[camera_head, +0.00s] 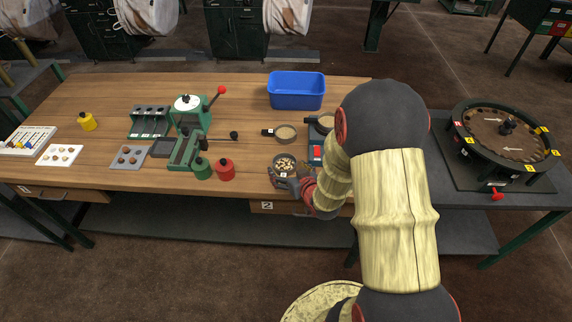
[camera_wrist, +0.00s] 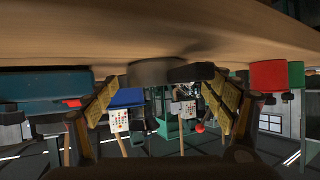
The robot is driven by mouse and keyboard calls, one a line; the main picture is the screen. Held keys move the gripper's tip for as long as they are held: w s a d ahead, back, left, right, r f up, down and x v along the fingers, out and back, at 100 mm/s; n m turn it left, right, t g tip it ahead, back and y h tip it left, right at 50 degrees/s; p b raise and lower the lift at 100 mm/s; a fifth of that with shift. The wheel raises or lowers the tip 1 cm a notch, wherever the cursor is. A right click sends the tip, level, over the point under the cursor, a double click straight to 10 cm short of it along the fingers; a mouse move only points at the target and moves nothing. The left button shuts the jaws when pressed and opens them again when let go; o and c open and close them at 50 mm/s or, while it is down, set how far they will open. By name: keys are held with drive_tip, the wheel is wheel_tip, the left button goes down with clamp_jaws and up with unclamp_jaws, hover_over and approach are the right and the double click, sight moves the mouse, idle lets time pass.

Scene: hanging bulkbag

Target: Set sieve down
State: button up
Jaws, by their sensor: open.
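Another round pan (camera_head: 286,132) with a handle lies just behind. A scale (camera_head: 316,153) with a round pan (camera_head: 326,121) is to the right. Red (camera_head: 225,170) and green (camera_head: 202,169) jars stand left. A blue bin (camera_head: 297,90) is at the back. Wood between bin and press is clear.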

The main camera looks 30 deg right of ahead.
drive_tip(key=p+v, duration=0.1)
drive_tip(key=v, duration=0.5)
drive_tip(key=p+v, duration=0.1)
drive_tip(key=v, duration=0.3)
drive_tip(key=shift+w+d+r+p, duration=0.1)
drive_tip(key=shift+w+r+p, duration=0.05)
drive_tip(key=shift+r+p, duration=0.15)
drive_tip(key=s+a+r+g, duration=0.1)
drive_tip(key=a+r+g, duration=0.3)
drive_tip(key=r, duration=1)
drive_tip(key=s+a+r+n+g, duration=0.1)
drive_tip(key=s+a+r, duration=0.4)
drive_tip(key=s, duration=0.3)
drive_tip(key=s+a+r+g+y, duration=0.1)
drive_tip(key=s+a+r+g, duration=0.1)
drive_tip(key=s+a+r, duration=0.3)
drive_tip(key=s+a, duration=0.1)
drive_tip(key=s, duration=0.1)
drive_tip(key=shift+s+a+n+y, duration=0.25)
drive_tip(key=shift+s+n+y, duration=0.05)
drive_tip(key=shift+s+n, duration=0.1)
